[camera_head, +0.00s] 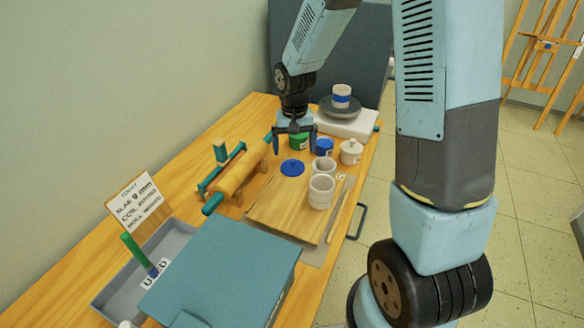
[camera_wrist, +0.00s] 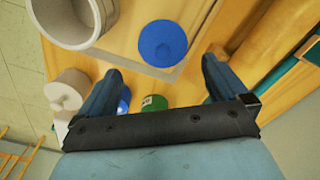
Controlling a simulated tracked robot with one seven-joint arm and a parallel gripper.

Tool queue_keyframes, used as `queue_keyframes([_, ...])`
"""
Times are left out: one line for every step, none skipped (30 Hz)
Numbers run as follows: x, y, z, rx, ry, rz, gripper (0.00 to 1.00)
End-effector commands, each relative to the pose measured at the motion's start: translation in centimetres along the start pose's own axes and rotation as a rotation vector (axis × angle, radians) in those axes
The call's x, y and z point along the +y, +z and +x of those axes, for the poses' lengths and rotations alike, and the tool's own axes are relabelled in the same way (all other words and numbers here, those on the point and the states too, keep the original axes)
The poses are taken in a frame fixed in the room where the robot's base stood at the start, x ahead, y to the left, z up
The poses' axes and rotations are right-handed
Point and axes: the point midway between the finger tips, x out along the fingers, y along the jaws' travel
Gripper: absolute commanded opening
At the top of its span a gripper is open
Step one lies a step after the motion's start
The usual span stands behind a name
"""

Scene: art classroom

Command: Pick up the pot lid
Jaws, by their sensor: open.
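A round blue lid (camera_head: 292,168) lies flat near the far edge of a wooden board (camera_head: 285,214). It also shows as a blue disc in the wrist view (camera_wrist: 162,43), beyond and roughly between the fingertips. A white lidded pot (camera_head: 350,150) stands to the right, its knobbed lid seated on top. My gripper (camera_head: 294,148) points down, open and empty, above the table just behind the blue lid, apart from it. In the wrist view my two dark fingers (camera_wrist: 160,68) are spread wide with nothing between them.
A green jar (camera_head: 299,141) and a blue jar (camera_head: 323,147) stand near my gripper. A slab roller (camera_head: 238,172) is at left, a teal box (camera_head: 222,273) in front, a wheel (camera_head: 341,106) behind.

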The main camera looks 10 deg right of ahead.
Motion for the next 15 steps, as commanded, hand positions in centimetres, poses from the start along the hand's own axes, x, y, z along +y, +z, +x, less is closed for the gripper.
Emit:
queue_keyframes([0.0,0.1,0.4,-0.002,0.001,0.000,1.00])
queue_keyframes([0.0,0.1,0.6,-0.002,0.001,0.000,1.00])
queue_keyframes([0.0,0.1,0.7,-0.001,0.001,0.000,1.00])
queue_keyframes([0.0,0.1,0.8,-0.001,0.001,0.000,1.00])
queue_keyframes([0.0,0.1,1.0,-0.001,0.001,0.000,1.00])
queue_keyframes([0.0,0.1,1.2,-0.001,0.001,0.000,1.00])
queue_keyframes([-0.1,0.2,1.4,-0.002,0.001,0.000,1.00])
queue_keyframes([-0.1,0.3,1.8,-0.003,0.001,0.000,1.00])
queue_keyframes([-0.2,0.4,2.2,-0.004,0.001,-0.001,1.00])
queue_keyframes([-0.3,0.5,2.7,-0.003,0.000,-0.001,1.00])
queue_keyframes([-0.3,0.5,3.1,-0.004,0.001,-0.001,1.00])
queue_keyframes([-0.4,0.7,3.7,-0.004,0.001,-0.001,1.00])
queue_keyframes([-0.5,0.7,4.1,-0.003,0.001,-0.001,1.00])
queue_keyframes([-0.5,0.7,4.5,-0.003,0.001,-0.001,1.00])
queue_keyframes([-0.5,0.7,4.9,-0.003,0.001,-0.001,1.00])
